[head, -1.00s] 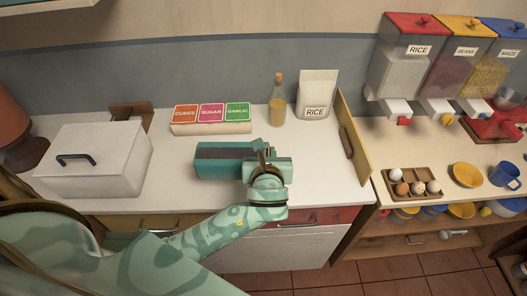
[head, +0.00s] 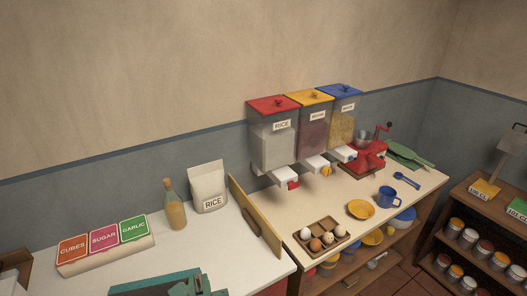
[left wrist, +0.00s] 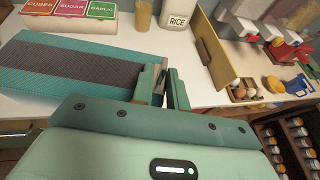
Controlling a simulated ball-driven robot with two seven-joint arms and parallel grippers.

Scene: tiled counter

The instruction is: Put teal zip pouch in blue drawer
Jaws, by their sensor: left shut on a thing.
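The teal zip pouch (head: 150,284), a flat teal block with a dark grey band, shows at the bottom edge of the head view, partly cut off. It fills the left of the left wrist view (left wrist: 70,64), in front of the label box. My left gripper (left wrist: 165,88) is shut on the pouch at its right end; the exact grip is partly hidden behind the fingers. Only a bit of this gripper shows in the head view (head: 196,287). The blue drawer is not in view. My right gripper is not in view.
A label box (head: 104,246), an oil bottle (head: 175,212) and a rice bag (head: 208,188) stand at the back of the white counter. A yellow board (head: 257,220) stands upright at its right end. Beyond it are an egg tray (head: 320,236), a yellow dish (head: 361,209) and a blue mug (head: 389,197).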

